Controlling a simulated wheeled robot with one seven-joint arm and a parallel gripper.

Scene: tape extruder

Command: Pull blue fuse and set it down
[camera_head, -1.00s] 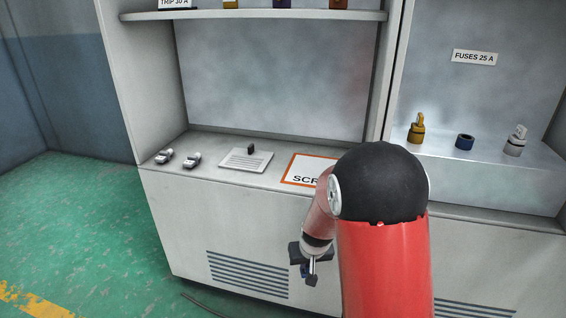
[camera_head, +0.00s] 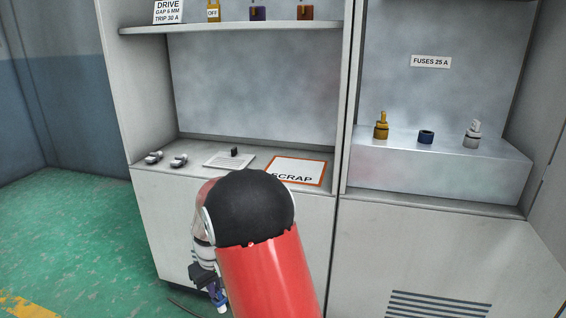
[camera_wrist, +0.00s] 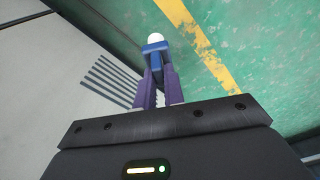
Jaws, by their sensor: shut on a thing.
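My gripper (camera_wrist: 156,88) is shut on the blue fuse (camera_wrist: 154,48), which has a white rounded end and sticks out past the fingertips. In the head view the gripper (camera_head: 208,286) hangs low in front of the left cabinet, with the fuse (camera_head: 220,298) held below shelf height. The fuse is clear of any surface. A short blue fuse base (camera_head: 426,137) stands on the right ledge between a yellow fuse (camera_head: 381,127) and a white-grey fuse (camera_head: 472,134). Nothing stands up out of the blue base.
An orange-edged SCRAP mat (camera_head: 296,161) lies bare on the left counter. Beside it are a grey plate (camera_head: 222,161) with a small black block and two silver parts (camera_head: 178,160). An upper shelf (camera_head: 250,26) holds labelled items. A FUSES 25 A sign (camera_head: 431,62) hangs above the ledge.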

